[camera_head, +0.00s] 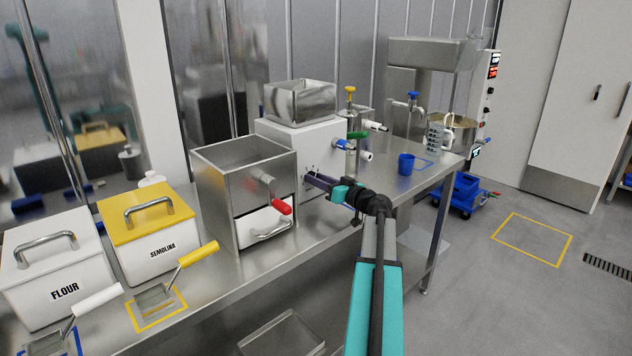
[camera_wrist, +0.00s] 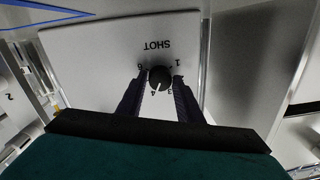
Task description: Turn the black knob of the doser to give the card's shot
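The doser is a white box with a steel hopper (camera_head: 300,102), standing on the steel table. Its white front panel (camera_wrist: 85,65) fills the wrist view, with "SHOT" and numbers upside down. The round black knob (camera_wrist: 160,78) sits on that panel, its pale mark pointing near the 4. My gripper (camera_wrist: 159,80) has one dark finger on each side of the knob, with a narrow gap seeming to show at each side. I cannot make out the card.
A steel box with a red-handled lever (camera_head: 280,208) stands close left of the doser. Flour (camera_head: 60,270) and semolina (camera_head: 150,240) bins stand farther left. Green, blue and white handles (camera_head: 357,135) project right of the doser. A blue cup (camera_head: 406,164) stands right on the table.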

